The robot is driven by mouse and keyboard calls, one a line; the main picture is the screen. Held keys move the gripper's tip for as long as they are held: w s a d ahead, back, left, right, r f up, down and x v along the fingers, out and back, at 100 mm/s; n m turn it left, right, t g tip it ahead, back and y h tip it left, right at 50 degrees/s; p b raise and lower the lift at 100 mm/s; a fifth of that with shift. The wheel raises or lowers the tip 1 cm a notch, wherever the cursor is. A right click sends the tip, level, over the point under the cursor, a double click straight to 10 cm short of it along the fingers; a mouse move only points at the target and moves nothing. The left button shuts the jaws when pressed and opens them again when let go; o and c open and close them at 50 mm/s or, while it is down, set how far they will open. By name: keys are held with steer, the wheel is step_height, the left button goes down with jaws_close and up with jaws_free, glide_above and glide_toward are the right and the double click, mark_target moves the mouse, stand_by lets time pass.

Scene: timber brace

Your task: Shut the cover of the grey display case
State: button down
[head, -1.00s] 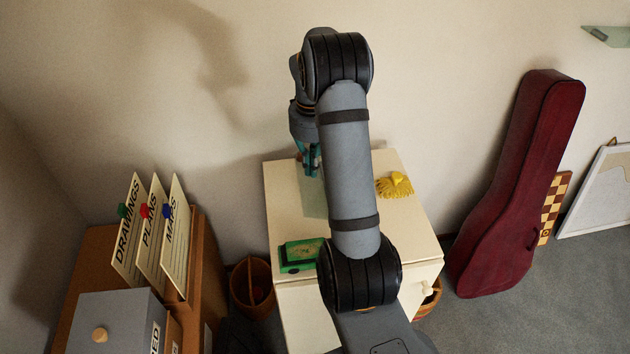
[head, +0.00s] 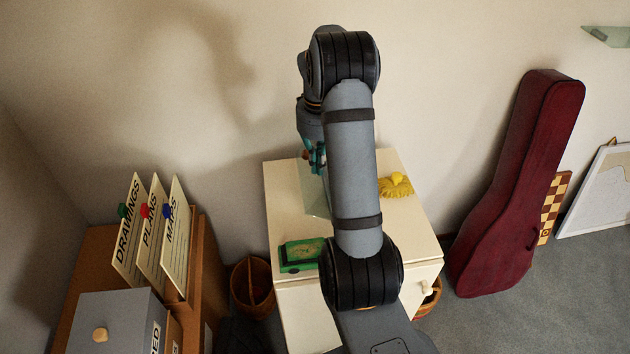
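My gripper (head: 317,158), with teal fingers, is over the back left part of a cream cabinet (head: 284,220). It is partly hidden by my own arm, and I cannot tell whether it is open or shut. Just below it a pale, see-through greenish panel (head: 313,196) shows at the left edge of my arm; it looks like glass and may be the case's cover. I cannot tell whether the gripper touches it. The body of the grey display case cannot be made out; my arm covers the middle of the cabinet top.
A green box-like object (head: 300,255) lies at the cabinet's front left, and a yellow object (head: 396,187) at its right. A grey box with a round knob (head: 100,335) and upright cards (head: 150,235) stand at left. A red instrument case (head: 515,190) leans at right.

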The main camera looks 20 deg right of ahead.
steer(key=shift+d, duration=0.1)
steer(key=shift+s+d+r, duration=0.15)
steer(key=shift+s+d, duration=0.05)
steer(key=shift+d, duration=0.65)
steer(key=shift+s+d+r, duration=0.1)
steer(key=shift+s+d, duration=0.1)
steer(key=shift+d, duration=0.65)
